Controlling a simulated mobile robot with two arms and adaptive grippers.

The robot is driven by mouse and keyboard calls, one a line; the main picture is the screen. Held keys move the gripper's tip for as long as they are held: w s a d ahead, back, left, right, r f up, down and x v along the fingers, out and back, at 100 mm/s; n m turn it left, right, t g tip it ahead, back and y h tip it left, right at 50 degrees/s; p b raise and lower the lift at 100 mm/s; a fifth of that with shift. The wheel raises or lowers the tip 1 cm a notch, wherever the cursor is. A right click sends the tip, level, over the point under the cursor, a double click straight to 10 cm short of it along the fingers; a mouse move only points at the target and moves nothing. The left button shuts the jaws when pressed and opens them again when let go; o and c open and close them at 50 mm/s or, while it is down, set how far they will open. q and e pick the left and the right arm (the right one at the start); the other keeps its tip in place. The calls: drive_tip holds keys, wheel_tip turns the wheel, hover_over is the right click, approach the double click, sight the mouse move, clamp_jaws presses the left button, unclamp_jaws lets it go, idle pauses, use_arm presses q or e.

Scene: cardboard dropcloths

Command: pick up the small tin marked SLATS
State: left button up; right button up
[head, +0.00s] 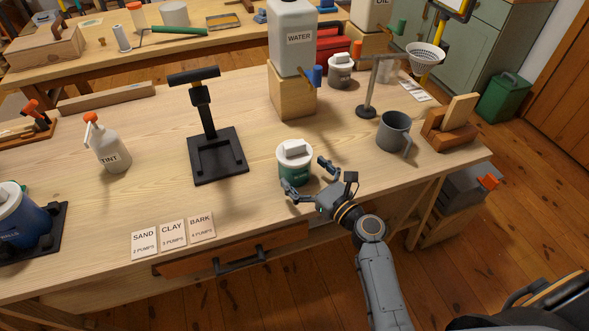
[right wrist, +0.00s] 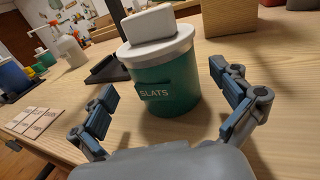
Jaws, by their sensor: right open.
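The small green tin marked SLATS (right wrist: 168,84) stands upright on the bench, with a white lid and a raised block handle on top. In the head view the tin (head: 294,165) is near the front middle of the bench, its lower right partly hidden by my gripper. My right gripper (head: 309,177) is open, coming in from the front right, with its fingers close to the tin. In the right wrist view the open fingers (right wrist: 163,92) stand to the left and right of the tin's near side, with visible gaps. My left gripper is not in view.
A black stand (head: 217,155) is left of the tin. A wooden block (head: 291,93) bearing a WATER container (head: 292,45) stands behind it. A grey mug (head: 394,132) is to the right. SAND, CLAY and BARK cards (head: 173,234) lie front left. Bare bench lies between tin and mug.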

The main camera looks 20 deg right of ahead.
drive_tip(key=x, duration=0.4)
drive_tip(key=shift+w+f, duration=0.25)
drive_tip(key=shift+w, duration=0.15)
drive_tip(key=shift+r, duration=0.1)
drive_tip(key=c, duration=1.4)
